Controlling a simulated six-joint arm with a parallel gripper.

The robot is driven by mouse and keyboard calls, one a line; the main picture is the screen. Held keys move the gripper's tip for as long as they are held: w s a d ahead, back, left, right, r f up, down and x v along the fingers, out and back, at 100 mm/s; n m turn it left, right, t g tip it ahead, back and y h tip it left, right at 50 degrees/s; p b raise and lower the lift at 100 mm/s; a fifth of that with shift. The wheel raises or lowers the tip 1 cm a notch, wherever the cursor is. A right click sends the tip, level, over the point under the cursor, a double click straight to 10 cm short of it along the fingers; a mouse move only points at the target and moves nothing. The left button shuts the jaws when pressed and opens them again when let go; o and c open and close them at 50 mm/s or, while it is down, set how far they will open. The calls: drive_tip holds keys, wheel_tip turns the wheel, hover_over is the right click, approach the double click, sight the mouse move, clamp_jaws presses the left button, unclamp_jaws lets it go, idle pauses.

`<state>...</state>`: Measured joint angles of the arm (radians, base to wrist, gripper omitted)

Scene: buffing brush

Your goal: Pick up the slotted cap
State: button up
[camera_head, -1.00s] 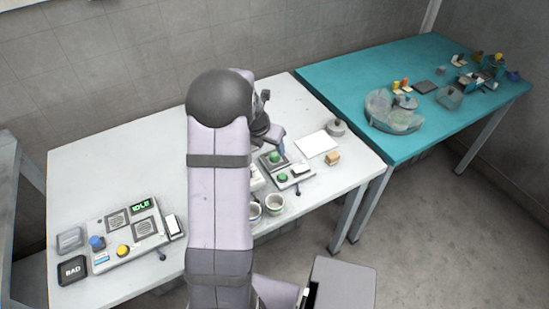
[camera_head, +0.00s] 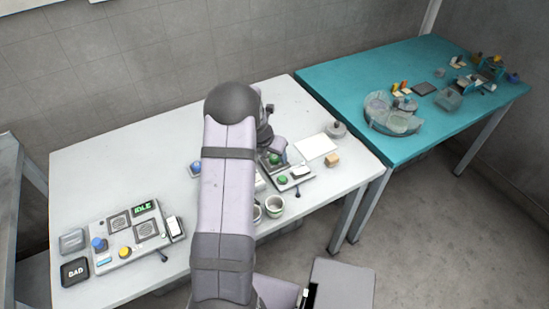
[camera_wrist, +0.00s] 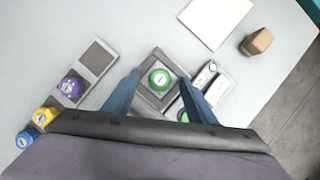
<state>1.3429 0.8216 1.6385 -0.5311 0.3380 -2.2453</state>
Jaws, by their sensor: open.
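A round green cap (camera_wrist: 160,78) with a pale slot-like mark sits in a square grey holder, between my fingertips in the wrist view. It seems to be the slotted cap, and shows in the head view (camera_head: 275,159) beside my gripper. My gripper (camera_wrist: 160,77) is open, its two blue fingers on either side of the cap. I see no contact, and the height above it is hard to judge. A second green round piece (camera_head: 283,180) sits just in front, partly hidden by the right finger in the wrist view.
Purple (camera_wrist: 71,87), yellow (camera_wrist: 43,117) and blue (camera_wrist: 27,137) round pieces lie to the left. A white sheet (camera_head: 316,147) and a wooden block (camera_head: 332,160) lie to the right. Two cups (camera_head: 275,205) stand in front. A control panel (camera_head: 128,240) is at the left.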

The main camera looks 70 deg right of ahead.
drive_tip(key=shift+d+f, duration=0.15)
drive_tip(key=shift+f, duration=0.2)
drive_tip(key=c, duration=1.2)
drive_tip(key=shift+c, duration=0.2)
